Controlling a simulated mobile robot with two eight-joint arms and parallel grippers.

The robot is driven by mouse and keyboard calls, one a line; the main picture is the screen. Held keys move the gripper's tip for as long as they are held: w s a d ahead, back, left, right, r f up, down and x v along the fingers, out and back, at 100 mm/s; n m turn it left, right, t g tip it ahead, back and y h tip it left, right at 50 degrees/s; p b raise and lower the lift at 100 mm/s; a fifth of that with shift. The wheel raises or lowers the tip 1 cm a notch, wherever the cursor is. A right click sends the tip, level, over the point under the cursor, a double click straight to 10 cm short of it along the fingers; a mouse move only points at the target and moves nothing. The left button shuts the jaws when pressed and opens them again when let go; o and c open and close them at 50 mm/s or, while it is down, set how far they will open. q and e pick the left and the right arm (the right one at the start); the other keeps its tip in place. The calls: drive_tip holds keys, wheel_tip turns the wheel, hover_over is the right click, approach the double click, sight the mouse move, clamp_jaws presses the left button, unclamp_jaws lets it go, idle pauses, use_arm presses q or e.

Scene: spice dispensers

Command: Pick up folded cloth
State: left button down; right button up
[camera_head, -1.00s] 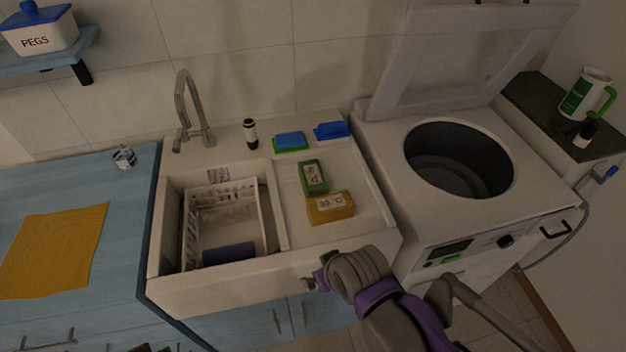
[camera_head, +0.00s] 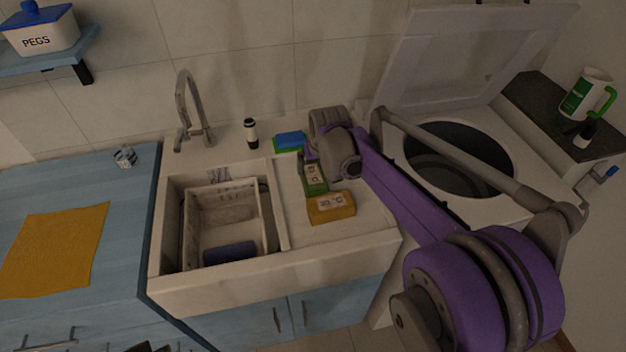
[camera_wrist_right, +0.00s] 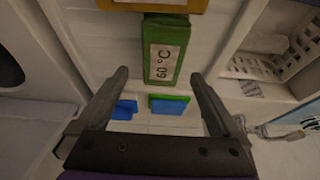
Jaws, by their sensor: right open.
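A green folded cloth (camera_head: 315,181) with a white label lies on the ledge right of the sink basin. A yellow folded cloth (camera_head: 331,208) with a white label lies just in front of it. In the right wrist view the green cloth (camera_wrist_right: 166,50) reads "60 °C", and a strip of the yellow one (camera_wrist_right: 150,4) shows at the top edge. In the head view my right wrist partly covers the green cloth's far end. My left gripper is out of view.
Blue pads (camera_wrist_right: 169,105) lie behind the green cloth. A white basket (camera_head: 190,225) with a dark blue roll (camera_head: 230,252) sits in the sink. A tap (camera_head: 186,110) and dark bottle (camera_head: 251,133) stand behind. The open-lidded washer (camera_head: 420,150) is right, partly behind my arm.

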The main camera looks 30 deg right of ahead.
sight(313, 175)
drive_tip(key=x, duration=0.8)
drive_tip(key=shift+a, duration=0.25)
drive_tip(key=shift+r, duration=0.1)
drive_tip(key=c, duration=1.4)
